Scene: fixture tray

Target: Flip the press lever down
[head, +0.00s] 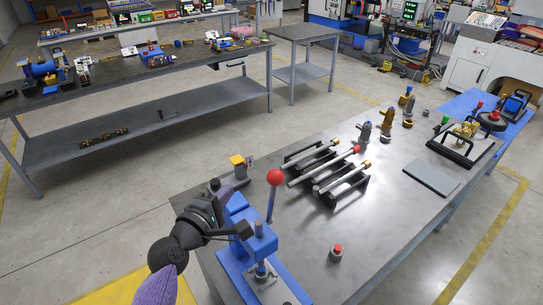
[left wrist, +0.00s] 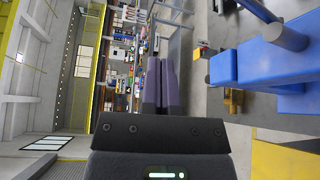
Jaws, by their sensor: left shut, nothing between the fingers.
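The blue press (head: 262,244) stands at the near left corner of the metal table. Its lever, a dark rod with a red ball knob (head: 275,177), points up, nearly upright. My left gripper (head: 243,230) is beside the press on its left side, below the height of the red knob. Its dark fingers (left wrist: 164,84) are shut together with nothing between them. Blue press parts (left wrist: 265,62) fill the right of the left wrist view, apart from the fingers; the red knob does not show there. Whether the gripper touches the press is unclear in the head view. My right gripper is not in view.
On the metal table (head: 300,225), a rack with several rods (head: 328,172) lies behind the press. A small red-topped button piece (head: 336,252) stands right of it. A yellow-topped block (head: 238,162) stands behind the gripper. A grey plate (head: 432,177) lies farther right.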

